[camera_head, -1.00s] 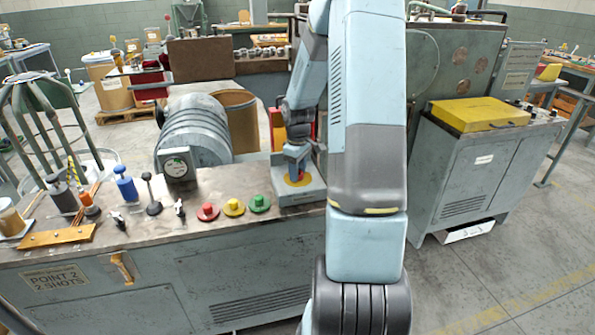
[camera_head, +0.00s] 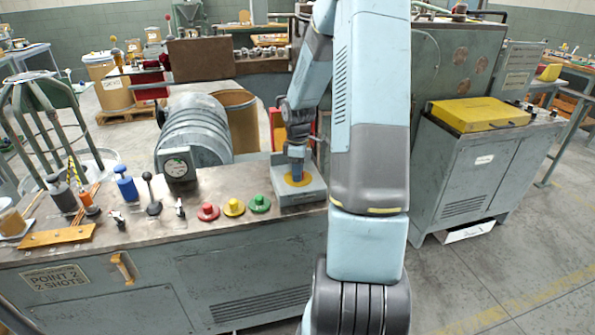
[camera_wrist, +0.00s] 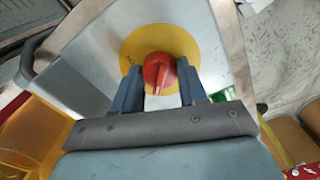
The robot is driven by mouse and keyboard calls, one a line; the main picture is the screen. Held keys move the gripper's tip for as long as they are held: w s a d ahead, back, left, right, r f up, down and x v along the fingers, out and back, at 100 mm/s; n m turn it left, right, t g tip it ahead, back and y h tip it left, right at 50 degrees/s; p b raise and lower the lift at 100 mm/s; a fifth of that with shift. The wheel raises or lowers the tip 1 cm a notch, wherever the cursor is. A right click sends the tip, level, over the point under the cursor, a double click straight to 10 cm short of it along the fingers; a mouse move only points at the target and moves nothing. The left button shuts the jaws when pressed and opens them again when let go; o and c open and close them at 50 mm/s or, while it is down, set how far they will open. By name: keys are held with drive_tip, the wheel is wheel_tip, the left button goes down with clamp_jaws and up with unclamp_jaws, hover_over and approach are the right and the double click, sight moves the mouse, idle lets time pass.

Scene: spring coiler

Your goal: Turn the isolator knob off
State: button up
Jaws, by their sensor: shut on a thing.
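The isolator knob (camera_wrist: 158,74) is red with a pale pointer line. It sits on a round yellow plate (camera_wrist: 182,38) in the wrist view. The plate is on a grey box (camera_head: 312,191) at the right end of the workbench. My gripper (camera_wrist: 160,88) points down at the box, with one finger on each side of the knob, shut on it. In the wrist view the pointer line runs toward the gripper's palm, slightly tilted. In the head view my gripper (camera_head: 297,172) hides the knob, and part of the yellow plate shows around it.
Red (camera_head: 208,211), yellow (camera_head: 233,207) and green (camera_head: 259,203) buttons stand on the bench left of the box. A ridged grey drum (camera_head: 193,130) stands behind.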

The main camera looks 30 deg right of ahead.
drive_tip(key=shift+d, duration=0.1)
drive_tip(key=o, duration=1)
drive_tip(key=shift+o, duration=0.2)
drive_tip(key=shift+r, duration=0.1)
wheel_tip(320, 180, up, 14)
drive_tip(key=shift+f, duration=0.25)
drive_tip(key=s+a+r+m+t+h, duration=0.25)
drive_tip(key=s+a+r+m, duration=0.25)
drive_tip(key=s+a+r, duration=0.7)
drive_tip(key=s+a+r+m+t+y, duration=0.2)
drive_tip(key=s+a+m, duration=0.3)
drive_tip(key=s, duration=0.9)
drive_tip(key=shift+a+r+t, duration=0.55)
drive_tip(key=shift+a+r, duration=0.15)
drive_tip(key=shift+a, duration=0.4)
